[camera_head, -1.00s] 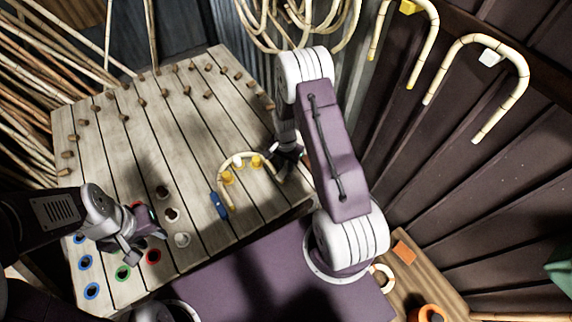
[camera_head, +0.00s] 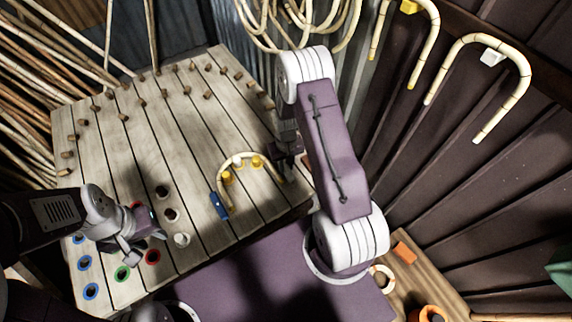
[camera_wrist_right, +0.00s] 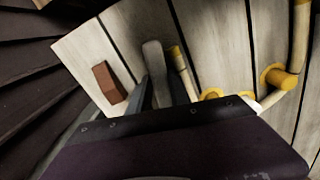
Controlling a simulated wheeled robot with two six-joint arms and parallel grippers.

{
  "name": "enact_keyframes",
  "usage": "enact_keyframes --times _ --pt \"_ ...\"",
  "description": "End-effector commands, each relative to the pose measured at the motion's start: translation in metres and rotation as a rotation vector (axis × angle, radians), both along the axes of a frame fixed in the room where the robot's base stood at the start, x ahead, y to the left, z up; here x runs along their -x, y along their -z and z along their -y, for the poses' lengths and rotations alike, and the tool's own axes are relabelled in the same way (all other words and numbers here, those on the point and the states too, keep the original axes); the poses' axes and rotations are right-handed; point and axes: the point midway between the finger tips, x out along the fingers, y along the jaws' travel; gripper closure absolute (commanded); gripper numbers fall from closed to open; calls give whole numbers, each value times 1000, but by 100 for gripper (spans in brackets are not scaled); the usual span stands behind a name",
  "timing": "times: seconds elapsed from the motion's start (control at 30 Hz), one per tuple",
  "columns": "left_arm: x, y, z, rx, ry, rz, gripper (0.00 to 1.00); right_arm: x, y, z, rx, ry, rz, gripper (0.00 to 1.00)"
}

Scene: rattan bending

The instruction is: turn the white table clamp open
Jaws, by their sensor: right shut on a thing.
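A pale grey-white upright piece (camera_wrist_right: 155,65), which looks like the white table clamp, stands by the yellow-tipped rod end in the right wrist view. My right gripper (camera_head: 287,160) is shut on it at the right end of the bent rattan rod (camera_head: 222,190); my gripper hides most of it in the head view. The rod arches around yellow pegs (camera_head: 256,162), with a small white piece (camera_head: 238,160) at its top. A blue clamp (camera_head: 219,206) stands by its left end. My left gripper (camera_head: 133,248) is over the table's front left; its finger gap is unclear.
Brown pegs (camera_head: 141,102) line the far part of the slatted table (camera_head: 150,130). Colored rings (camera_head: 86,262) and small cups (camera_head: 170,214) lie near my left gripper. A reddish-brown block (camera_wrist_right: 109,82) is left of my right gripper. Bent rods (camera_head: 520,75) hang on the right wall.

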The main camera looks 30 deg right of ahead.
Motion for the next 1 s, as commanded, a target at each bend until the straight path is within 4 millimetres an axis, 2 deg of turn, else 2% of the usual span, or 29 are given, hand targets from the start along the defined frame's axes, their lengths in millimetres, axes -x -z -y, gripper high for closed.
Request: enact_keyframes --times 0.4,0.97,1.0 --pt "0 0 0 0 0 0 64 -2 -2 1 1 -181 5 100" --pt "0 0 0 0 0 0 64 -2 -2 1 1 -212 6 100" --pt "0 0 0 0 0 0 64 -2 -2 1 2 -212 6 74"
